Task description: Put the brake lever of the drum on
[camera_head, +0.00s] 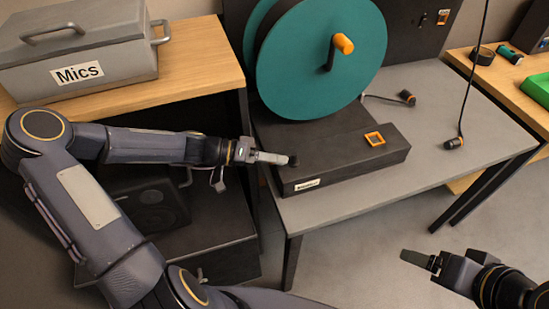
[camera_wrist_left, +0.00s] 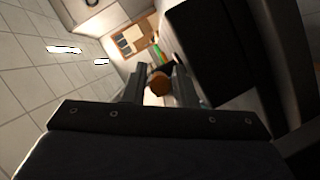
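The drum (camera_head: 320,62) is a large teal disc with an orange-tipped crank on its face. It stands on a black base box (camera_head: 345,160) on the grey table. My left gripper (camera_head: 275,158) is at the left end of this box, its fingertips by a small dark part (camera_head: 292,161), perhaps the brake lever. In the left wrist view, an orange-brown rounded knob (camera_wrist_left: 160,83) shows between the two separated fingers; whether they touch it is unclear. The lever's full shape and position are hidden. My right gripper (camera_head: 418,259) is away at lower right, holding nothing visible.
An orange-framed square (camera_head: 375,139) is on the box top. A grey Mics case (camera_head: 78,60) is at left, a green tray (camera_head: 537,90) far right.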

